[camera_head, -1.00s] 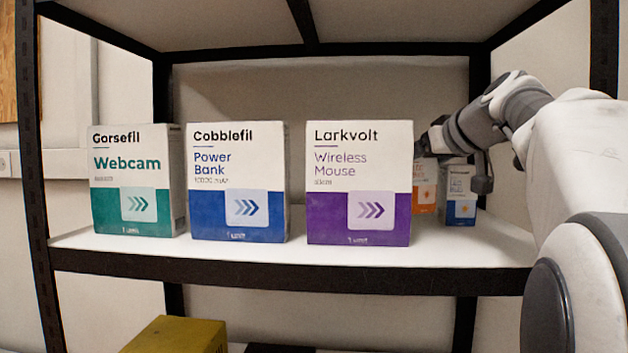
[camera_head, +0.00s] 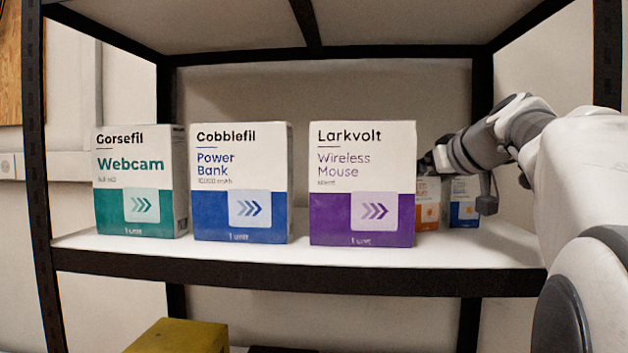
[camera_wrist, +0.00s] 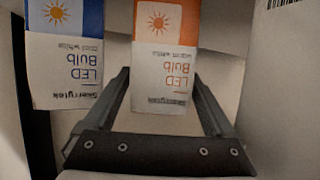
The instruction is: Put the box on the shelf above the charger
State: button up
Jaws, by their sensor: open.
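My gripper is at the right of the shelf in the head view, where its fingers are mostly hidden behind the purple Larkvolt Wireless Mouse box (camera_head: 362,215). In the wrist view my gripper (camera_wrist: 160,85) is open. An orange and white Skerrytek LED Bulb box (camera_wrist: 165,55) shows upside down between its fingers, with no clear grip on it. The same orange box (camera_head: 428,205) stands behind the mouse box in the head view, partly hidden. A blue and white LED Bulb box (camera_head: 464,205) stands just right of it; it also shows in the wrist view (camera_wrist: 65,50). No charger is readable.
A green Gorsefil Webcam box (camera_head: 137,205) and a blue Cobblefil Power Bank box (camera_head: 240,215) stand left on the white shelf (camera_head: 290,250). Black posts and an upper board frame it. A yellow box (camera_head: 180,337) sits below. The shelf's front right is bare.

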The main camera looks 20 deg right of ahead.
jog(key=v, duration=0.7)
jog(key=shift+s, duration=0.15)
